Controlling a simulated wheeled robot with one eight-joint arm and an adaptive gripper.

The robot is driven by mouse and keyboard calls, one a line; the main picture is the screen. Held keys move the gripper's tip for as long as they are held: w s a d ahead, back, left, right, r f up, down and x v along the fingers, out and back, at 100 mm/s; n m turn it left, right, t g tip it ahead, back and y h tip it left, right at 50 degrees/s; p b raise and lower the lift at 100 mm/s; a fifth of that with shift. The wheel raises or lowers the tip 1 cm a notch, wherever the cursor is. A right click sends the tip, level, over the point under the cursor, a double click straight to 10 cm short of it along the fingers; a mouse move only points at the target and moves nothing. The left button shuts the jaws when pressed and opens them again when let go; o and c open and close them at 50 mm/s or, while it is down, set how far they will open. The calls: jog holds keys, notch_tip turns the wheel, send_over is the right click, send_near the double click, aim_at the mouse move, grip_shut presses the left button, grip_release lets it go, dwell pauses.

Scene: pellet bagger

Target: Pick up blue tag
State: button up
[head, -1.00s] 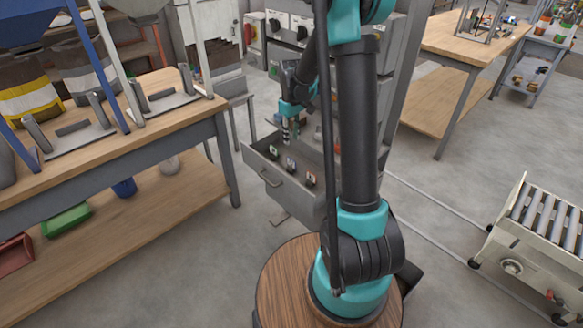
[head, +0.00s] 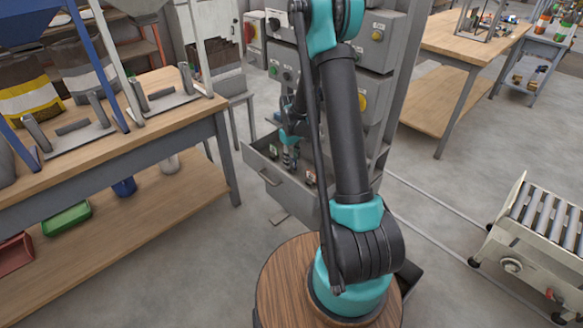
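An open grey drawer (head: 258,176) sticks out from the control cabinet in the head view, with small dark tags or holders in it. One small dark-and-white piece (head: 273,152) lies toward the left, and another with a reddish mark (head: 310,178) lies toward the right. My gripper (head: 289,165) reaches down inside the drawer between these two, over the place of a middle piece. It largely covers that piece. I cannot make out which one is the blue tag. The fingers are too small and hidden to show whether they are open or holding anything.
The cabinet (head: 371,90) with knobs and buttons rises right behind the drawer. A wooden workbench (head: 155,124) with metal stands is on the left. A roller conveyor (head: 525,248) stands at the right. The floor between is clear.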

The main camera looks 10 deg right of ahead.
jog(key=shift+c, duration=0.4)
grip_shut()
